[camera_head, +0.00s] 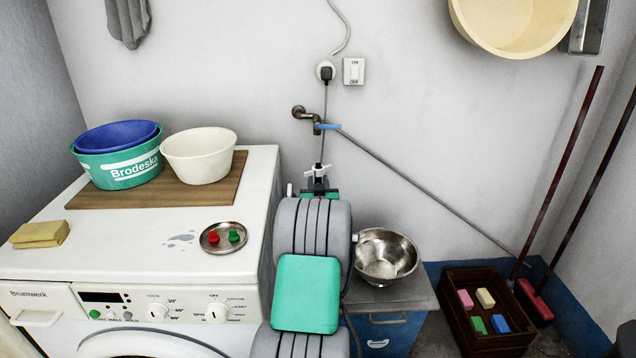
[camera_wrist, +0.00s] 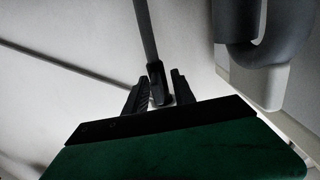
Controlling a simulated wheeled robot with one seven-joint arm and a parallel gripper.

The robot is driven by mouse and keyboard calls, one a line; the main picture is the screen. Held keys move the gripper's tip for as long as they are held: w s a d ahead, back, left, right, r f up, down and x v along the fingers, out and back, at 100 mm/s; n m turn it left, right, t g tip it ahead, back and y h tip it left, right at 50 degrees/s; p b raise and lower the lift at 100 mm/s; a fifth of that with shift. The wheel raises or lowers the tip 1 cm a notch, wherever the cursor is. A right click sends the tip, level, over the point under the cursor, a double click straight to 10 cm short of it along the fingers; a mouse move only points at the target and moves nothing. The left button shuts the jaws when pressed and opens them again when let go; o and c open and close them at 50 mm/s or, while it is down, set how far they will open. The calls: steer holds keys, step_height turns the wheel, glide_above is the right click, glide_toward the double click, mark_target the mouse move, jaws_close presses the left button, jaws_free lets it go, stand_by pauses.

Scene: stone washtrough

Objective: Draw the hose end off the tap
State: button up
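The tap (camera_head: 303,113) juts from the back wall in the head view. The blue hose end (camera_head: 327,126) is at its spout, touching it as far as I can see. A thin grey line, apparently the hose (camera_head: 430,195), slants from there down to the right. My gripper (camera_head: 318,174) is below the tap in the picture, apart from it. In the wrist view my gripper (camera_wrist: 160,90) has its dark fingers apart. A dark piece with a grey tube shows between them; I cannot tell what it is or how far away.
A socket with a dark plug (camera_head: 326,73) is above the tap, its cord hanging past it. The washing machine (camera_head: 130,245) at left bears tubs (camera_head: 201,157) on a board. A steel bowl (camera_head: 386,256) stands at right.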

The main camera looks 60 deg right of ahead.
steer(key=v, duration=0.7)
steer(key=shift+s+a+p, duration=0.25)
steer(key=shift+a+p, duration=0.05)
steer(key=shift+a, duration=0.05)
steer(key=shift+a, duration=0.1)
